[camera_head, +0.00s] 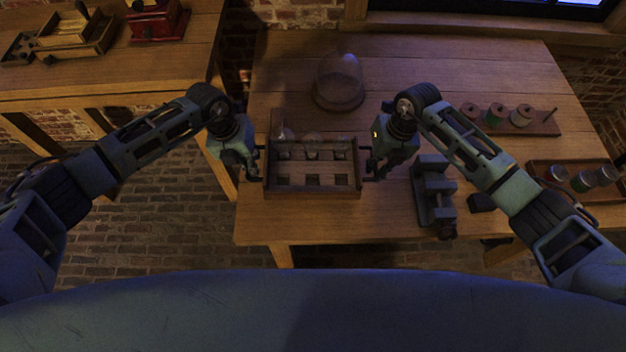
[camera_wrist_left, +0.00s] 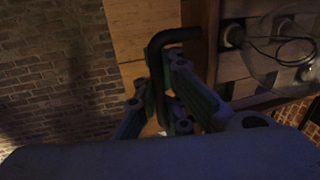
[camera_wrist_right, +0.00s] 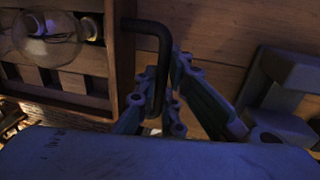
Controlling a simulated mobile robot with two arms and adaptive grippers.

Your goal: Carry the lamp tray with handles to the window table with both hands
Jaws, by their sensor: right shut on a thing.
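The wooden lamp tray (camera_head: 315,193) is over the front left part of the table below the window (camera_head: 400,215). Glass bulbs (camera_head: 283,133) stand in its back row; its front square holes look empty. I cannot tell whether the tray touches the table. My right gripper (camera_head: 371,177) is shut on the tray's dark right handle (camera_wrist_right: 150,27). My left gripper (camera_head: 257,177) is at the left handle (camera_wrist_left: 176,36), with its fingers on both sides of the bar; whether they press on it is unclear.
A glass dome (camera_head: 339,80) stands behind the tray. A dark vise-like block (camera_head: 433,195) is close to its right. Racks with spools (camera_head: 521,115) and jars (camera_head: 582,181) lie farther right. Another table (camera_head: 120,75) at the left holds boxes, with a floor gap between the tables.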

